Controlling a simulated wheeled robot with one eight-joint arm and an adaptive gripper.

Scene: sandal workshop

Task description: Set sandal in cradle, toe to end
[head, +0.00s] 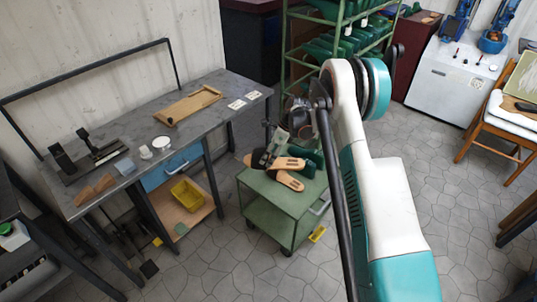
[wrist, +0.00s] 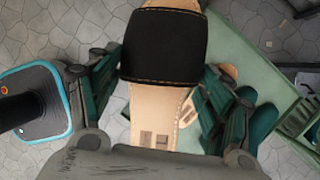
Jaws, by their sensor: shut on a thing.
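My gripper (head: 275,148) is shut on a tan sandal with a wide black strap (wrist: 165,45). In the wrist view my gripper's fingers (wrist: 160,85) press on the two sides of the sandal around its strap. One end of the sandal points toward the palm, and the far end is cut off by the picture edge. In the head view the held sandal (head: 291,164) is over the green cart, partly hidden by the gripper. A shallow wooden cradle (head: 188,105) lies empty on the grey workbench, left of the gripper.
Another tan sandal (head: 289,181) is on the green cart (head: 280,215), below the held one. The workbench (head: 215,90) carries white cards, a white round dish (head: 162,143), a dark clamp-like tool and brown pieces. A green shelf rack (head: 335,50) stands behind the cart.

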